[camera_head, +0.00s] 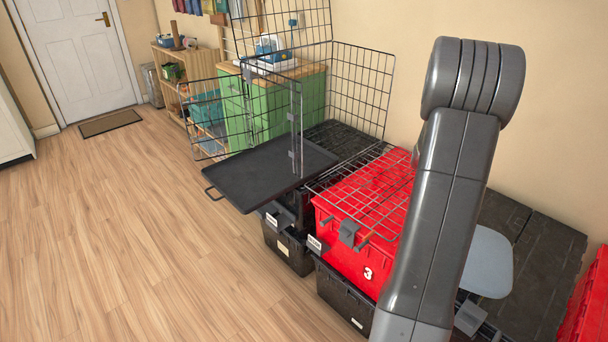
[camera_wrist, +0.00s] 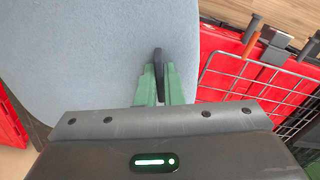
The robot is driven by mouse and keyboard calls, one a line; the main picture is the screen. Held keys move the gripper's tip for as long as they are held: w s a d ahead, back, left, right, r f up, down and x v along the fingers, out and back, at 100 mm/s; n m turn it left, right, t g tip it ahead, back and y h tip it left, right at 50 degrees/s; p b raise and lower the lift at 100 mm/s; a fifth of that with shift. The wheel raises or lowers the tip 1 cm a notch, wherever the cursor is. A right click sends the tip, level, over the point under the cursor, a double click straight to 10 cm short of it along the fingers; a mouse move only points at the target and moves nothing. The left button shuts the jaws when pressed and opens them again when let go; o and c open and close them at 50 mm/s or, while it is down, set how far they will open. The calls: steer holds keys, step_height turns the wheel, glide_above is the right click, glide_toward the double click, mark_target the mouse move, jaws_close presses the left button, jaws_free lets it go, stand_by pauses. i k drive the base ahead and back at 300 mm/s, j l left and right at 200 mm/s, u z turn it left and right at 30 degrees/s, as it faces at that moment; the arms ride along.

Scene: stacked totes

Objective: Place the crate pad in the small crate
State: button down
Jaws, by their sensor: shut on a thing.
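The crate pad (camera_head: 487,262) is a flat, light grey-blue piece with rounded edges, partly hidden behind my arm in the head view. In the wrist view the pad (camera_wrist: 85,60) fills the upper left. My gripper (camera_wrist: 158,75) is shut on the pad's edge, with a dark tab between the green fingers. The gripper is hidden in the head view. The small crate (camera_head: 355,95) is a black wire cage with its panels open, standing on dark totes. Its black tray (camera_head: 265,175) is slid out toward the floor side and looks empty.
A red tote (camera_head: 345,255) marked 3 sits on a black tote, with a wire panel (camera_head: 370,200) lying over it. Dark lids (camera_head: 535,250) and another red tote (camera_head: 590,310) are at the right. A green cabinet (camera_head: 250,110) stands behind the cage. The wooden floor is clear at left.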

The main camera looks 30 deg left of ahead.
mark_target(261, 174)
steer(key=k+j+u, duration=0.1)
steer(key=j+u, duration=0.65)
steer(key=j, duration=0.2)
steer(key=j+u, duration=0.4)
steer(key=j, duration=0.1)
